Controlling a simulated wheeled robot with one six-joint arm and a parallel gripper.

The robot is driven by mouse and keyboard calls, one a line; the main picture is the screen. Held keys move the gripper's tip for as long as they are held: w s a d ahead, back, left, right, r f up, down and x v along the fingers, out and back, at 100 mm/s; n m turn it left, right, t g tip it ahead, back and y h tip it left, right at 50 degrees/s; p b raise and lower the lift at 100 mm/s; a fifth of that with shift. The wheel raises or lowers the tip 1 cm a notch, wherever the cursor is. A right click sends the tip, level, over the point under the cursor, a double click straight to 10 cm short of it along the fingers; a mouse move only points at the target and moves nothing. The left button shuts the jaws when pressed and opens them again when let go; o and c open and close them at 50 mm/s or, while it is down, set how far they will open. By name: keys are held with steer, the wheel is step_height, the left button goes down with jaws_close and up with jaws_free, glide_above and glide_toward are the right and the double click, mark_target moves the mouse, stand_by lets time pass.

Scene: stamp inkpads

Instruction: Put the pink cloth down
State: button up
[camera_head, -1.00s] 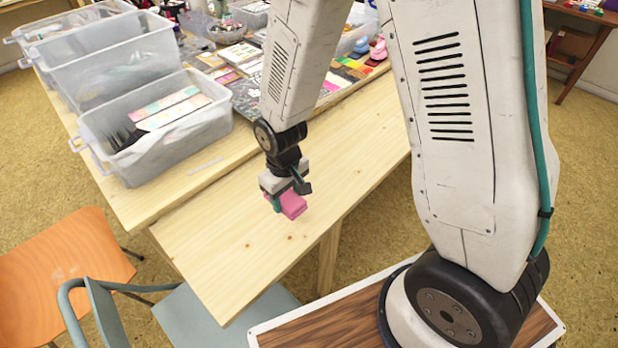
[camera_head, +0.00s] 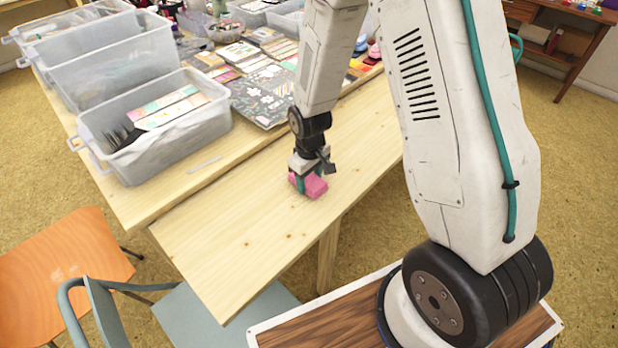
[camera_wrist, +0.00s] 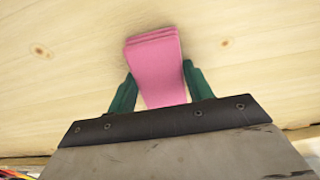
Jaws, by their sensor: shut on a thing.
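The pink cloth (camera_head: 313,185) is a small folded block, seen at the end of my arm in the head view. My gripper (camera_head: 307,180) is shut on it, low over the near wooden table (camera_head: 250,235). In the wrist view the folded layers of the cloth (camera_wrist: 156,68) show between the two green fingers of my gripper (camera_wrist: 157,88), one on each side. The cloth is very close to the tabletop, with a soft shadow around it. I cannot tell whether it touches the wood.
Clear plastic bins (camera_head: 155,130) stand on the back table to the left, one with a black brush or fork-like tool. A floral-patterned book (camera_head: 265,95) and colour pads lie behind my arm. The near tabletop is bare. An orange chair (camera_head: 60,275) and a blue-grey chair (camera_head: 190,315) stand at the near side.

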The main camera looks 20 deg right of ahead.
mark_target(310, 180)
steer(key=o, duration=1)
steer(key=shift+f, duration=0.1)
steer(key=s+d+r+m, duration=0.1)
steer(key=s+r, duration=0.3)
steer(key=r, duration=0.9)
steer(key=s+d+r+m, duration=0.1)
steer(key=s+r, duration=0.4)
steer(key=r, duration=0.8)
steer(key=s+r+m, duration=0.1)
steer(key=s+r, duration=0.1)
steer(key=s, duration=0.3)
steer(key=s+r, duration=0.3)
steer(key=s, duration=0.2)
steer(key=s+r+m+t, duration=0.1)
steer(key=s+r, duration=0.2)
steer(key=s, duration=0.2)
steer(key=shift+s+d+r+m, duration=0.2)
steer(key=shift+s+d+m, duration=0.1)
steer(key=shift+s+d, duration=0.1)
